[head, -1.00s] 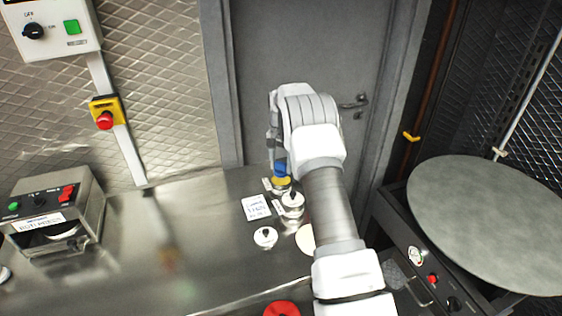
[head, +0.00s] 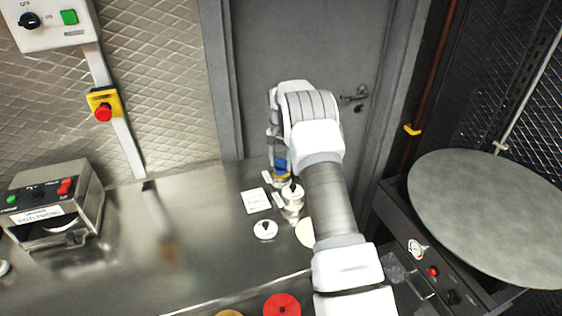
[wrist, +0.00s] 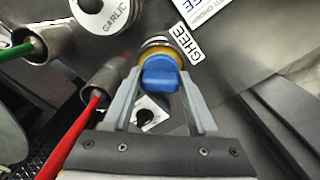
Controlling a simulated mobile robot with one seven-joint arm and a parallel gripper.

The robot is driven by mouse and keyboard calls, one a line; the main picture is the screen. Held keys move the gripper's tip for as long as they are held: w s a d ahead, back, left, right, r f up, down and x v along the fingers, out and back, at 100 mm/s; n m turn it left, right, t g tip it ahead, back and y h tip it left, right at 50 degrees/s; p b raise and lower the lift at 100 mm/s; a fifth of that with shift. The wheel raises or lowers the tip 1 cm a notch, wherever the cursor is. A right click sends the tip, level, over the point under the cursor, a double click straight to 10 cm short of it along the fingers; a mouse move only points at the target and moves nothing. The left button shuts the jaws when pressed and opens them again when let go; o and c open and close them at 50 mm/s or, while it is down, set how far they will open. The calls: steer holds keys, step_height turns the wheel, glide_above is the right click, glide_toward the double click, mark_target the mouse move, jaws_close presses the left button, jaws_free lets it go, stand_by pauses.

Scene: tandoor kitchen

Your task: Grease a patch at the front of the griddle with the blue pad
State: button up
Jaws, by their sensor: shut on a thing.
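The blue pad (wrist: 160,76) is held between the fingers of my gripper (wrist: 160,84). In the head view the blue pad (head: 281,165) and my gripper (head: 279,158) are over the far end of the steel counter, by the door. Just below the pad is a round metal tin (wrist: 158,42) with yellow showing in it, beside a label that seems to read GHEE. I cannot tell whether the pad touches the yellow. The griddle (head: 490,210), a large round grey plate, is at the right, away from my gripper. Its surface looks bare.
Lidded metal pots (head: 292,198) and a white-lidded one (head: 265,229) stand close to my gripper. A garlic-labelled pot (wrist: 100,12) and tubs with green and red handles crowd the wrist view. A red round thing (head: 282,305) is nearer. The left-middle counter is mostly clear.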

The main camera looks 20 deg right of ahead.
mark_target(280, 160)
steer(key=shift+f+b, duration=0.45)
steer(key=shift+f, duration=0.15)
stand_by(1.4)
steer(key=shift+r, duration=0.1)
steer(key=shift+r+p, duration=1.9)
steer(key=shift+r, duration=1.65)
steer(key=shift+a, duration=0.1)
steer(key=s+a+f+n, duration=0.1)
steer(key=s+a+n, duration=0.3)
steer(key=s, duration=0.7)
steer(key=s+a+f+n+b, duration=0.1)
steer(key=s+a+n, duration=0.4)
steer(key=s+a, duration=0.4)
steer(key=shift+s+f, duration=0.2)
steer(key=shift+s, duration=0.9)
steer(key=shift+d, duration=0.15)
